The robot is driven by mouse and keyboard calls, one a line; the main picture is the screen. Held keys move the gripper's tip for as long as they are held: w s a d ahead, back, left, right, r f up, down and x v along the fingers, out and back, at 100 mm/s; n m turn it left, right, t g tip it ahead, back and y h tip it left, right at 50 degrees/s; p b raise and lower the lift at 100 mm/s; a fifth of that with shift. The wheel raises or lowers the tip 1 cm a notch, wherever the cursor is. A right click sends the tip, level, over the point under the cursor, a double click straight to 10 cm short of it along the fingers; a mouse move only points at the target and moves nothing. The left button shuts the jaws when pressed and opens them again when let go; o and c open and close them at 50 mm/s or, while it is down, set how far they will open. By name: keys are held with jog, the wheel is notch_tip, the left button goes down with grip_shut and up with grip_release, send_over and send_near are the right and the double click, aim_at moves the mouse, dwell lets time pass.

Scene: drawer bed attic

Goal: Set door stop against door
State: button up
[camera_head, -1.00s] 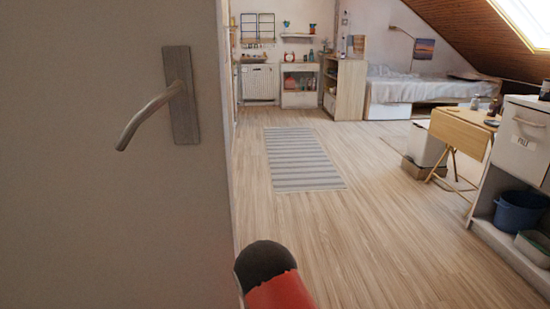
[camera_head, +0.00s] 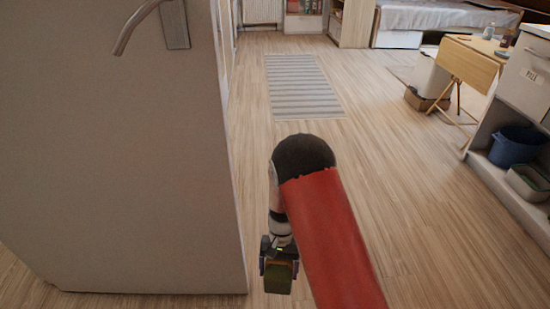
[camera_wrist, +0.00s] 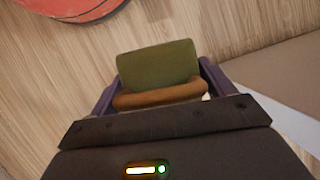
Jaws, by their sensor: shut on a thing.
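The door (camera_head: 120,180) is a large pale grey panel filling the left of the head view, with a metal handle (camera_head: 135,25) at its top. Its lower right corner is near the bottom of that view. My gripper (camera_head: 279,268) hangs low, right of the door's edge and apart from it in the picture. It is shut on the door stop (camera_head: 279,283), a green block. In the wrist view the door stop (camera_wrist: 158,64) shows as a green block with a brown-orange curved part between the fingers. A beige surface (camera_wrist: 285,75), perhaps the door, is at the right there.
Wooden floor (camera_head: 390,200) lies open ahead and right of the door. A striped rug (camera_head: 302,88) lies farther off. A folding table (camera_head: 468,62), a cabinet with a blue bucket (camera_head: 515,146) and a storage box (camera_head: 425,100) stand at the right.

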jog(key=w+d+r, duration=0.2)
jog(key=d+r, duration=0.2)
jog(key=d, duration=0.3)
jog(key=w+d+r+n, duration=0.1)
jog(key=w+d+r, duration=0.1)
jog(key=d+r, duration=0.2)
jog(key=d, duration=0.3)
jog(key=shift+w+d+r+h, duration=0.25)
jog(key=shift+r+h, duration=0.05)
jog(key=shift+r, duration=0.1)
jog(key=shift+d, duration=0.1)
